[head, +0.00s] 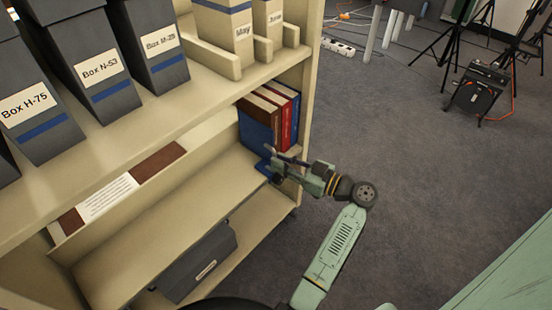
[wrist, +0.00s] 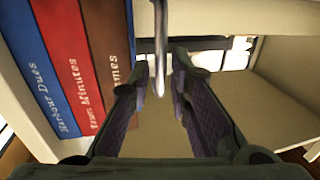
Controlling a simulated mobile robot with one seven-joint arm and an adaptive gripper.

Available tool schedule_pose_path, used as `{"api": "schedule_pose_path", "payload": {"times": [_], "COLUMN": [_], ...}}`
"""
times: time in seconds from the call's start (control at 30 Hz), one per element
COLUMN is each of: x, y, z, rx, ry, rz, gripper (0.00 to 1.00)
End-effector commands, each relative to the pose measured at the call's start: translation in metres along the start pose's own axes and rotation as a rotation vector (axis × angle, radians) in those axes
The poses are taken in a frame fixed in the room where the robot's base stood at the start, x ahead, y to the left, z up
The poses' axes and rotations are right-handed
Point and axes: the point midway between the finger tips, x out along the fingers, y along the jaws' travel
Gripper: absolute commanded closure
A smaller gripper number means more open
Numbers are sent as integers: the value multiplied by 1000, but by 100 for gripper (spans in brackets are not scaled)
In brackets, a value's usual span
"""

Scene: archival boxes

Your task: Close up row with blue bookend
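The row in the head view is several upright books (head: 289,118) at the right end of the middle shelf. In the wrist view the row shows a blue book (wrist: 45,75), a red book (wrist: 72,60) and a brown book (wrist: 107,45). The blue bookend (head: 256,132) stands upright at the row's left side in the head view. In the wrist view its thin edge (wrist: 159,45) is right of the brown book. My gripper (head: 276,163) is at the shelf front by the bookend. Its fingers (wrist: 160,85) are apart, one on each side of that edge, with gaps showing.
Grey archival boxes (head: 98,70) stand on the shelf above. That shelf (head: 190,95) overhangs the row. The middle shelf (head: 165,225) is clear to the left of the bookend. A dark box (head: 200,265) lies on the shelf below. Open carpet (head: 400,150) is to the right.

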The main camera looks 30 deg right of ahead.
Motion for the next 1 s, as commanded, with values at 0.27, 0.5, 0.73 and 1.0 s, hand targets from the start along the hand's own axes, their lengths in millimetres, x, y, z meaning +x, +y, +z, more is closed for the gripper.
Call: {"api": "schedule_pose_path", "payload": {"times": [0.27, 0.5, 0.73, 1.0], "x": [-61, -90, -95, -95], "y": [2, 1, 1, 1], "z": [-1, 0, 0, 0], "rx": [-1, 0, 0, 0], "ry": [0, 0, 0, 0], "rz": [6, 3, 3, 3], "gripper": [82, 82, 82, 82]}}
